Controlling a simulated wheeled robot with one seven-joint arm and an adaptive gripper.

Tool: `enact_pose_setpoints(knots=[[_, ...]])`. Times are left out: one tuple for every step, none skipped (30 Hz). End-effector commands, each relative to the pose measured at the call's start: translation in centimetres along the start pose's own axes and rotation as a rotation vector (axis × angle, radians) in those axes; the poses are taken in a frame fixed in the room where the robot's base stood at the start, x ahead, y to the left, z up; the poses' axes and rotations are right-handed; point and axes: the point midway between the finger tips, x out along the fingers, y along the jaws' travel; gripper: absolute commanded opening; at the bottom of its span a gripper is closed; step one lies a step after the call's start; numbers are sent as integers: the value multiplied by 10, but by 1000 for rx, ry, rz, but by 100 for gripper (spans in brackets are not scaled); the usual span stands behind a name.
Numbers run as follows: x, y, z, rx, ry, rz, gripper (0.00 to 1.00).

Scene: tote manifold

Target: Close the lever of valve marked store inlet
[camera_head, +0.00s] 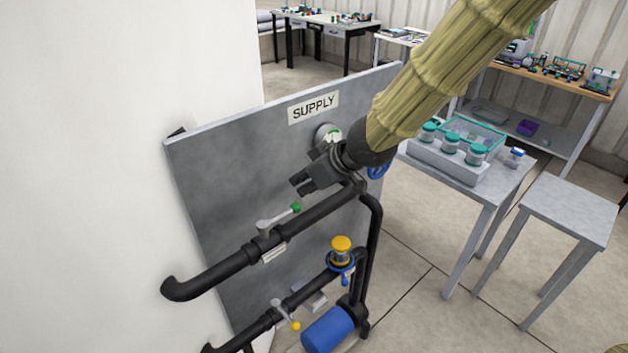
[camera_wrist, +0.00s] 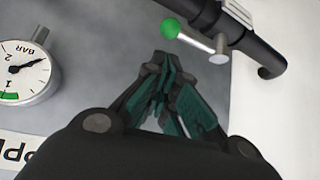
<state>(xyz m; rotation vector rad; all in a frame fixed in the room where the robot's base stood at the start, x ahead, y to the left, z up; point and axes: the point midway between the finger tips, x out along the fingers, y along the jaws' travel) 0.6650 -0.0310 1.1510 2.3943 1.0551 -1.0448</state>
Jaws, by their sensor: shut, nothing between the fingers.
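A valve lever with a green knob (camera_head: 296,208) sits on the upper black pipe (camera_head: 315,215), pointing roughly along it. A small label (camera_head: 274,253) below this valve is too small to read. In the wrist view, the green knob (camera_wrist: 170,28) and its pale lever are just ahead and right of the fingertips. A second lever with an orange knob (camera_head: 296,326) is on the lower pipe; its label (camera_head: 314,300) is unreadable too. My gripper (camera_head: 297,184) is shut and empty, above the green knob and apart from it. It also shows in the wrist view (camera_wrist: 165,65).
The grey panel (camera_head: 215,170) carries a SUPPLY sign (camera_head: 313,107) and a gauge (camera_wrist: 28,72), partly hidden by my arm in the head view. A yellow-topped knob (camera_head: 341,243) and a blue cylinder (camera_head: 328,330) are at the lower pipe. Tables stand to the right.

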Motion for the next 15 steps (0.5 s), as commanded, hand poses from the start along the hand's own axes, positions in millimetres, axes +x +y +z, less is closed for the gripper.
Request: enact_pose_setpoints(knots=[[5, 0, 0, 0, -2, 0, 0], [8, 0, 1, 1, -3, 1, 0], [12, 0, 1, 1, -3, 1, 0], [14, 1, 1, 1, -2, 1, 0], [17, 1, 1, 1, -2, 1, 0], [21, 1, 1, 1, -4, 1, 0], [24, 1, 2, 1, -4, 1, 0], [26, 1, 2, 1, -3, 1, 0], [30, 1, 2, 2, -3, 1, 0], [33, 2, 2, 2, -3, 2, 0], [36, 2, 1, 3, -3, 3, 0], [40, 2, 1, 3, -3, 3, 0], [43, 2, 2, 2, -3, 2, 0], [46, 1, 2, 2, -3, 2, 0], [50, 1, 2, 2, -3, 1, 0]])
